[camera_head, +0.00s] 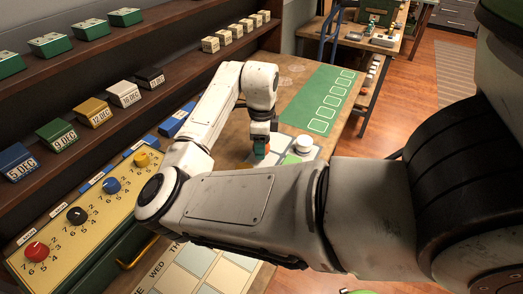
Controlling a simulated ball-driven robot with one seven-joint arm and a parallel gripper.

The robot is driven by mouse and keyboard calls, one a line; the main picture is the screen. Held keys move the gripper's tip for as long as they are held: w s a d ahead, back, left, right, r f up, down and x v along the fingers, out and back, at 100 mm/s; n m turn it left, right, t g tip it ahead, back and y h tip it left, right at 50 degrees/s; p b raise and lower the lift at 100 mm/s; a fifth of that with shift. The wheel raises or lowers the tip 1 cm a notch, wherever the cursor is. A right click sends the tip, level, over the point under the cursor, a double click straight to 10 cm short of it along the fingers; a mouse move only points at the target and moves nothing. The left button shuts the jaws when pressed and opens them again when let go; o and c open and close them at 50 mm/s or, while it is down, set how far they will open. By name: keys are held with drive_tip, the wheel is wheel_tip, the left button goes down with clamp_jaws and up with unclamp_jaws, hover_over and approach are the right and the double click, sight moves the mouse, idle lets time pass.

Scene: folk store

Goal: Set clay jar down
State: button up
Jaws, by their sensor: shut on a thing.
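My gripper (262,150) is at the end of my white arm, low over the wooden table (286,100), near the middle of the view. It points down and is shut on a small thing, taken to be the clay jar. Only small teal and orange patches show at the fingertips, and my forearm hides what is below and in front. I cannot tell whether the jar touches the surface under it. A pale panel lies around the gripper's lower end.
A white round object (304,144) stands just right of my gripper. A green mat with outlined squares (320,100) lies behind it, with empty squares. A yellow panel with coloured knobs (92,205) and shelves of date blocks (61,134) are at left. A second table stands at the back.

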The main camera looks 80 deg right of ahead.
drive_tip(key=shift+f, duration=1.4)
drive_tip(key=shift+f, duration=0.1)
drive_tip(key=o, duration=1.1)
wheel_tip(320, 180, up, 12)
drive_tip(key=shift+r, duration=0.15)
